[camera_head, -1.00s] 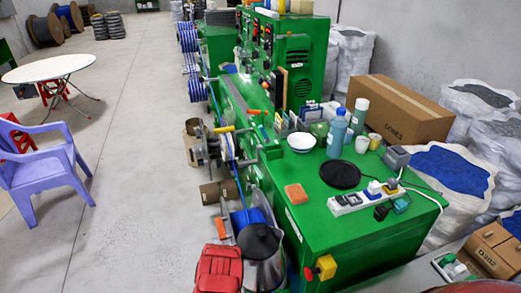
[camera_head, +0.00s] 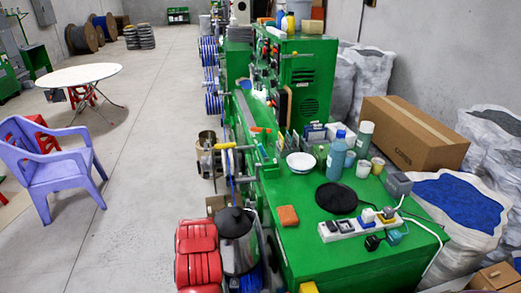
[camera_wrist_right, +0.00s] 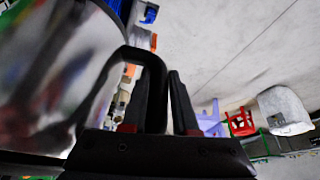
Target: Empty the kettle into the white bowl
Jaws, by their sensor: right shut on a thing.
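The kettle (camera_head: 238,248) is a shiny metal vessel with a black lid, upright in front of the left edge of the green machine. In the right wrist view its metal body (camera_wrist_right: 45,85) fills the left side. My right gripper (camera_wrist_right: 164,95) is shut on the kettle's black handle (camera_wrist_right: 138,56). The white bowl (camera_head: 300,162) stands upright on the green top (camera_head: 345,255), farther back and to the right of the kettle. The kettle's contents are hidden. My left gripper is not in view.
Near the bowl stand a blue bottle (camera_head: 336,155) and cups. An orange block (camera_head: 288,216), a black disc (camera_head: 337,198) and a power strip (camera_head: 355,225) lie on the top. A red ribbed object (camera_head: 198,252) shows left of the kettle. Open floor lies at left.

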